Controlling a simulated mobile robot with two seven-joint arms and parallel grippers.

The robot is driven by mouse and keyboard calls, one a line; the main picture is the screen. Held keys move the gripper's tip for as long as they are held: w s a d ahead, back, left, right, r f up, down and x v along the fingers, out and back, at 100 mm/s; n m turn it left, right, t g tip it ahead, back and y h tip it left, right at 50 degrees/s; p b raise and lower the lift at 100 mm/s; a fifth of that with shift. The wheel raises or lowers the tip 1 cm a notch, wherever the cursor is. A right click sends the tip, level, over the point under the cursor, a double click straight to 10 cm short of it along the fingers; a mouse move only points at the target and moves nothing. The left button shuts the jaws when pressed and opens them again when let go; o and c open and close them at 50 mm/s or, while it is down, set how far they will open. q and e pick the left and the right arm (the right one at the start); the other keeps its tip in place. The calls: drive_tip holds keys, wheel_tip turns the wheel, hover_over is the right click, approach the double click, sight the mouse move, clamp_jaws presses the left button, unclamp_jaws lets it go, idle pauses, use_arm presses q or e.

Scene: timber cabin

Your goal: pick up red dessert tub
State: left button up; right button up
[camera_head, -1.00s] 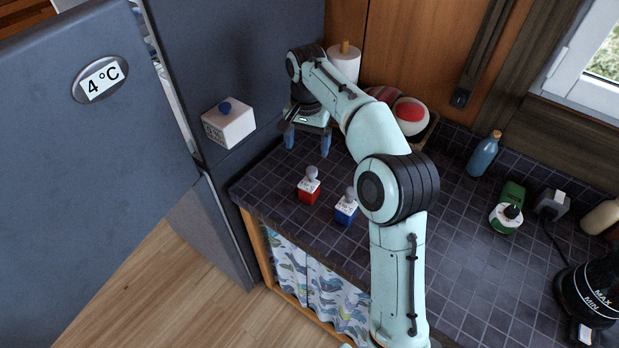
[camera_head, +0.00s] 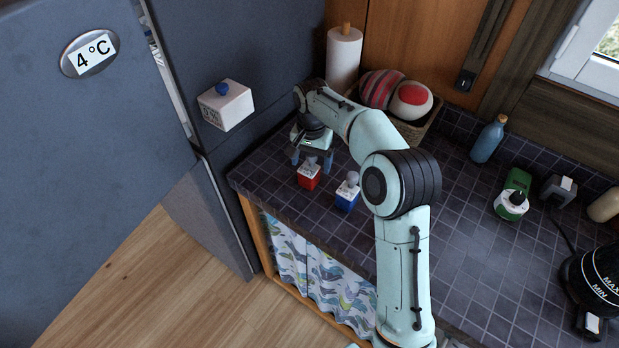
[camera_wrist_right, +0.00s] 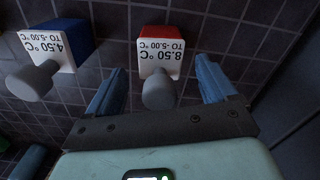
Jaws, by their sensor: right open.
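The red dessert tub (camera_head: 309,180) stands on the dark tiled counter near its front left corner. It has a white label and a grey knob on top. In the right wrist view the red tub (camera_wrist_right: 160,50) reads 8.50 °C, with its knob pointing toward my palm. My right gripper (camera_head: 313,160) is open, just behind and above the tub. In the right wrist view its two blue fingers (camera_wrist_right: 161,82) are on either side of the knob, with gaps on both sides. My left gripper is not in view.
A similar blue tub (camera_head: 347,200) stands close to the right; its label reads 4.50 °C in the right wrist view (camera_wrist_right: 60,45). The fridge (camera_head: 215,110) with a white box (camera_head: 226,106) on it borders the left. A basket (camera_head: 412,130) and paper roll (camera_head: 343,58) stand behind.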

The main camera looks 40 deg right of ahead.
drive_tip(key=shift+f, duration=0.35)
drive_tip(key=shift+w, duration=0.1)
clamp_jaws()
